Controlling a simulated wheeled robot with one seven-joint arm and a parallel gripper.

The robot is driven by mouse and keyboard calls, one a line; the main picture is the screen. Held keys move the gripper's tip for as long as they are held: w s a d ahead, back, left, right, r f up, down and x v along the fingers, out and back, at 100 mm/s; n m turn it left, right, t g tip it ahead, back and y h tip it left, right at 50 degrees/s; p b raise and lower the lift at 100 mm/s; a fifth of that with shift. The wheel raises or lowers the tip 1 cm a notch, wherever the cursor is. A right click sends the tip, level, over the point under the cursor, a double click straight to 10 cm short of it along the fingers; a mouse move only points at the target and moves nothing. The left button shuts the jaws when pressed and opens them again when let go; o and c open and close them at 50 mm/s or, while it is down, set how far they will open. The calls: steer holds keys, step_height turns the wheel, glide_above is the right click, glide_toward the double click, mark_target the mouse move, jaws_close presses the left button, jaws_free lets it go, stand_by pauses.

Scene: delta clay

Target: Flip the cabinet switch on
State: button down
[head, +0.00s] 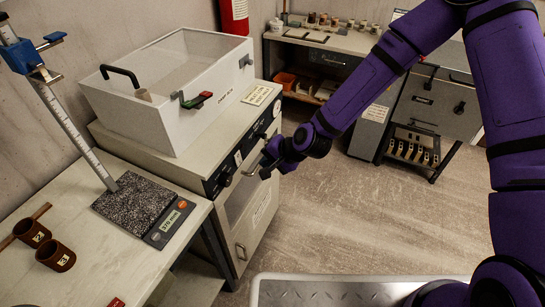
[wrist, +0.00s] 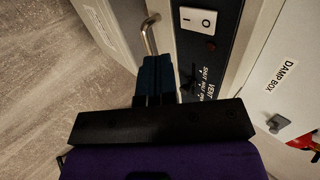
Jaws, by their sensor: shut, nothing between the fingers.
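The cabinet (head: 190,165) stands under a white box, with a black control panel along its upper front edge. Which side is pressed in is too small to tell. A small pale part on the panel in the head view (head: 238,158) looks like this switch. My gripper (head: 265,167) is in front of the panel. In the wrist view its dark fingers (wrist: 155,68) are shut and empty, below and left of the switch, apart from it.
A bent metal handle (wrist: 149,36) lies just beyond my fingertips in the wrist view. The white damp box (head: 165,105) sits on top. A table with a scale (head: 168,222) and brown cups (head: 55,256) is at left. Open floor (head: 345,220) lies to the right.

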mark_target(238, 158)
steer(key=w+a+f, duration=0.2)
steer(key=a+f, duration=0.1)
steer(key=a, duration=0.3)
steer(key=shift+w+a+f, duration=0.25)
steer(key=shift+w+f, duration=0.15)
steer(key=shift+a+f+y, duration=0.1)
steer(key=shift+a+y, duration=0.1)
steer(key=shift+y, duration=0.1)
